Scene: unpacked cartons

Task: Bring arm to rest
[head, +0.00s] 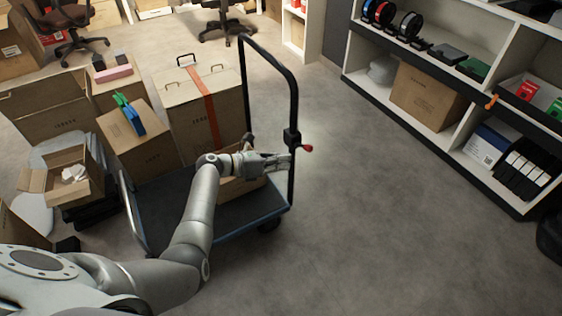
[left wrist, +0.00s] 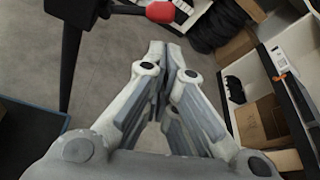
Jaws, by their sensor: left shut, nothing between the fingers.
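My left arm (head: 196,215) reaches forward from the lower left in the head view, over the platform cart (head: 275,212). My left gripper (head: 284,160) is near the cart's black upright handle (head: 293,110), close to its red knob (head: 308,148). In the left wrist view the gripper's fingers (left wrist: 160,55) are closed together with nothing between them. The red knob (left wrist: 160,12) shows just beyond the fingertips, at the top. Whether the gripper touches the handle, I cannot tell. A carton (head: 240,187) lies on the cart, partly hidden behind my arm. My right gripper is in neither view.
Cartons stand on and around the cart, one with an orange strap (head: 212,120). An open small carton (head: 72,175) is at the left. A white shelf unit (head: 510,125) with boxes and spools stands at the right. The grey floor (head: 390,220) between cart and shelves is clear.

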